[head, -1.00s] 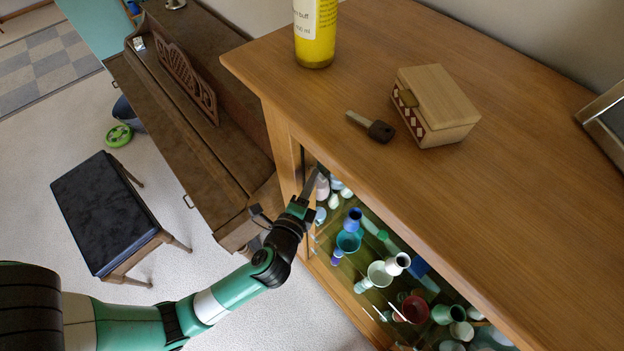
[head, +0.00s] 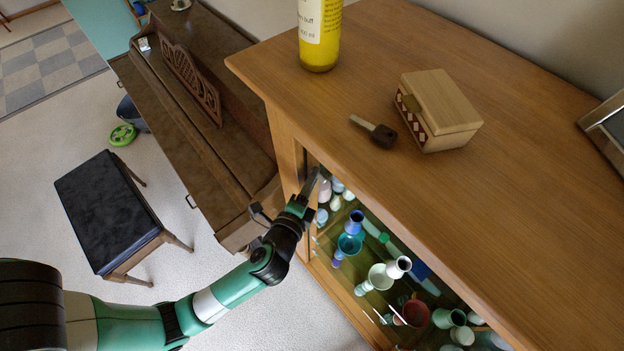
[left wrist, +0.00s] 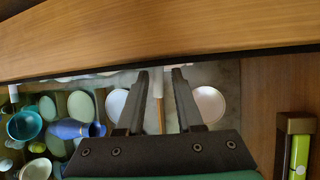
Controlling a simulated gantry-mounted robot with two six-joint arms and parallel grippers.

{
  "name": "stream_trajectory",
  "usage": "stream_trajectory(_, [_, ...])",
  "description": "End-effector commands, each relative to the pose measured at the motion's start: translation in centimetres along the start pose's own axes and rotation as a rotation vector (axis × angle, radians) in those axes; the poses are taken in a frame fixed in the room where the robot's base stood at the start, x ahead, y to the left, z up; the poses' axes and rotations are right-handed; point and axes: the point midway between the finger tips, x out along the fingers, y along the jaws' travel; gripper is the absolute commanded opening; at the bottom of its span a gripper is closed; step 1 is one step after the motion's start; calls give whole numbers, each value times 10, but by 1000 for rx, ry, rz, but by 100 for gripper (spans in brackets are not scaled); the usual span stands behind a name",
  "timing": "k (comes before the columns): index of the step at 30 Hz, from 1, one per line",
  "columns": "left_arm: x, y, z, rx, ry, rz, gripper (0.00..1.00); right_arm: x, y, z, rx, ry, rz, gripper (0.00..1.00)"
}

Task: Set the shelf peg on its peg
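My left gripper (head: 316,178) is at the left end of the wooden cabinet's open front, just under its top. In the left wrist view its two dark fingers (left wrist: 160,72) are apart, so it is open. A thin pale and brown upright piece (left wrist: 158,88) shows in the gap between the fingers; I cannot tell whether it is the shelf peg or touches a finger. No shelf peg can be made out for sure in either view. My right gripper is not in view.
The cabinet (head: 480,60) holds several cups and vases, with a blue vase (left wrist: 72,129) left of the fingers. A piano (head: 195,120) and black stool (head: 108,208) stand left.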

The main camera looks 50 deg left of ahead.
Motion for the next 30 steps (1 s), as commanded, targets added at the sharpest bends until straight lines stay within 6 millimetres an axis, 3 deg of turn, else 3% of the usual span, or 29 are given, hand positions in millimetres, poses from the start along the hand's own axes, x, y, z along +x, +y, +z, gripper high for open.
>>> stream_trajectory(2, [0,0,0,0,0,0,50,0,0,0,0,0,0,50])
stream_trajectory(14, [-9,1,-1,2,2,0,50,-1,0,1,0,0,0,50])
stream_trajectory(24, [-85,2,-3,2,10,-1,50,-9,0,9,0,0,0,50])
stream_trajectory(30, [-111,1,-1,1,4,0,50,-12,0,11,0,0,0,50])
